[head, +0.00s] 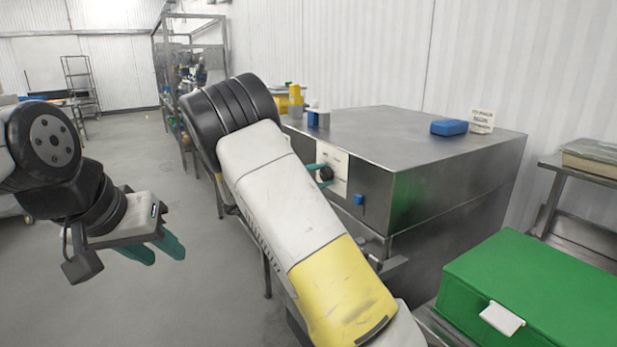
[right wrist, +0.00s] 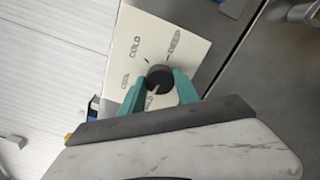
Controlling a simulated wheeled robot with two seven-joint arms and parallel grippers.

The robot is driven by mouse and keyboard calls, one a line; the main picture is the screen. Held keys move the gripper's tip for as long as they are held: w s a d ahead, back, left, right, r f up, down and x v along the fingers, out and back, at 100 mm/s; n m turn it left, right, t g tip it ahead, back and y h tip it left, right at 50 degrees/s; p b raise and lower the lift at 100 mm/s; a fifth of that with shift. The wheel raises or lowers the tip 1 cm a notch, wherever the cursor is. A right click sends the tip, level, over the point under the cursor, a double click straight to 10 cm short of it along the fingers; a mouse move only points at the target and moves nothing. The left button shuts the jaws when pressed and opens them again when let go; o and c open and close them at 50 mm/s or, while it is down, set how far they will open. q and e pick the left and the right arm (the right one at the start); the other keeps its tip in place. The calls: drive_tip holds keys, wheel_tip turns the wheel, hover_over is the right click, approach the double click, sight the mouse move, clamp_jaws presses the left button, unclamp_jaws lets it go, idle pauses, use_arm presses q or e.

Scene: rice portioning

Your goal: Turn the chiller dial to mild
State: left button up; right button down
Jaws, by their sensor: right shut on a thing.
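The chiller (head: 440,180) is a large steel box with a flat top. On its front is a white dial plate (head: 334,160) with a black round dial (head: 326,173). In the right wrist view the dial (right wrist: 159,79) sits on the plate (right wrist: 170,35), which has "COLD" and other small labels around it. The smaller labels are too blurred to read surely. My right gripper (right wrist: 159,85) is shut on the dial, with one teal finger on each side. My left gripper (head: 160,250) hangs at the left, away from the chiller; its fingers look close together, and their gap is unclear.
A blue block (head: 449,127) and a small sign (head: 482,121) stand on the chiller top. A green box (head: 530,295) is at the lower right. A shelf rack (head: 190,80) stands at the back. The floor at the left is open.

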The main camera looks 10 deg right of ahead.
drive_tip(key=shift+f+n, duration=0.1)
drive_tip(key=shift+n, duration=0.8)
drive_tip(key=c, duration=0.9)
unclamp_jaws()
drive_tip(key=v, duration=0.8)
